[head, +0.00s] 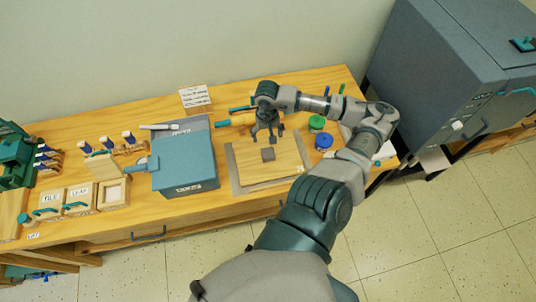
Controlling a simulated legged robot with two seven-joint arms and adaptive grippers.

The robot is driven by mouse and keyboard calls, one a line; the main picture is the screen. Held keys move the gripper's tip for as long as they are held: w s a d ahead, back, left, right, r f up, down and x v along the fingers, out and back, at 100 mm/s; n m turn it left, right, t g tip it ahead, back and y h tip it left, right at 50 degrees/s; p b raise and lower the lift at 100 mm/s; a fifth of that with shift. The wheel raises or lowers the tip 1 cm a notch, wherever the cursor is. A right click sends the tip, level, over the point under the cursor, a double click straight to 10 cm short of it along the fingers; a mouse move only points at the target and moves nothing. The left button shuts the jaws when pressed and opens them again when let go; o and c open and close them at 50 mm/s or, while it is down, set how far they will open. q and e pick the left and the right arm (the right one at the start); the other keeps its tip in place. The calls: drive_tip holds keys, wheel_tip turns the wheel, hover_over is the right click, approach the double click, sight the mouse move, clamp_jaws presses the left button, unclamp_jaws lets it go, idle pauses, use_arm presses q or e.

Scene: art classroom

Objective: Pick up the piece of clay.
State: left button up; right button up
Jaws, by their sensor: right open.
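A small dark grey piece of clay (268,154) lies on the wooden board (262,174) on the table. My right gripper (267,141) is open and points down just above and behind the clay, close to it. I cannot tell whether the fingertips touch the clay. My left gripper is outside the view.
A blue-grey box (186,165) stands left of the board. A rolling pin (238,119) lies behind it. A green jar (316,123) and a blue jar (323,142) stand to its right. Wooden boxes (97,195) fill the table's left. A large grey cabinet (440,75) stands right.

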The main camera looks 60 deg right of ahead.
sight(268, 152)
wheel_tip(268, 152, down, 12)
drive_tip(key=shift+d+f+b, duration=0.15)
drive_tip(key=shift+f+b, duration=0.05)
drive_tip(key=shift+b, duration=0.7)
drive_tip(key=shift+c, duration=0.2)
drive_tip(key=c, duration=1.3)
drive_tip(key=shift+r, duration=0.1)
